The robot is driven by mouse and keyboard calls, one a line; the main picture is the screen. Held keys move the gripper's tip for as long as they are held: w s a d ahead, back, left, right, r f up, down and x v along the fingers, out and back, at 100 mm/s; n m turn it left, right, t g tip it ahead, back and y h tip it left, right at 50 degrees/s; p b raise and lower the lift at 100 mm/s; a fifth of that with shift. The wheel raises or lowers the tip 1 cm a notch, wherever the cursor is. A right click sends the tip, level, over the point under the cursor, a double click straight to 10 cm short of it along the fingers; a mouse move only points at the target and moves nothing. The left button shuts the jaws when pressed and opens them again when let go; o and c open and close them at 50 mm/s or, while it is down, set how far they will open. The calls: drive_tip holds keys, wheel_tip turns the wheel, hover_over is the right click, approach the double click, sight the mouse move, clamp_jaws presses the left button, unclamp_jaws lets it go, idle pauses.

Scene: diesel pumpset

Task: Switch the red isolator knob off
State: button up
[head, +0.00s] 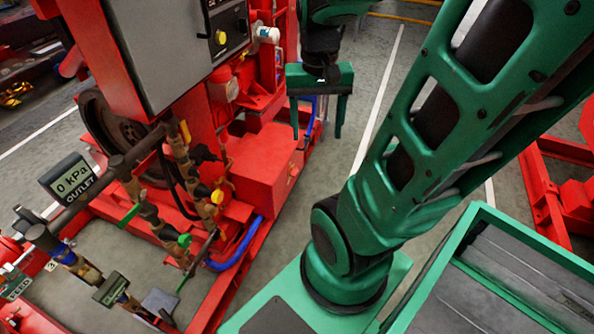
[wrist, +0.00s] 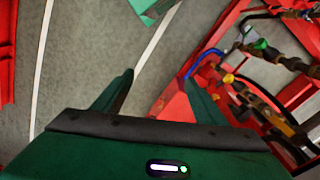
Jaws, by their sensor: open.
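My gripper (head: 317,118) hangs fingers-down over the floor to the right of the red pumpset, open and empty. I cannot make out a red isolator knob for certain in either view. A grey control box (head: 155,50) on the pumpset carries a dark panel (head: 229,27) with a yellow round control (head: 220,38) and a dark one beside it. A white round fitting (head: 268,34) sticks out to the right of the panel, left of my gripper.
Pipes with green and yellow valve handles (head: 217,197) run along the pumpset's near side, beside an outlet gauge (head: 70,179) reading 0 kPa. A blue hose (head: 236,246) curves low. Another red frame (head: 560,190) stands at the right.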

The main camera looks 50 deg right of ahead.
drive_tip(key=w+d+f+m, duration=0.55)
drive_tip(key=w+d, duration=0.35)
drive_tip(key=w, duration=0.4)
drive_tip(key=m+t+y, duration=0.2)
drive_tip(key=m+t, duration=0.2)
drive_tip(key=m, duration=1.4)
hover_over(295, 172)
drive_tip(key=s+d, duration=0.2)
drive_tip(key=s, duration=0.2)
wheel_tip(295, 172, down, 42)
drive_tip(key=f, duration=0.1)
drive_tip(key=shift+n, duration=0.35)
drive_tip(key=x, duration=0.9)
drive_tip(key=shift+w+f, duration=0.15)
drive_tip(key=shift+f, duration=0.1)
drive_tip(key=shift+c, duration=0.3)
drive_tip(key=c, duration=1)
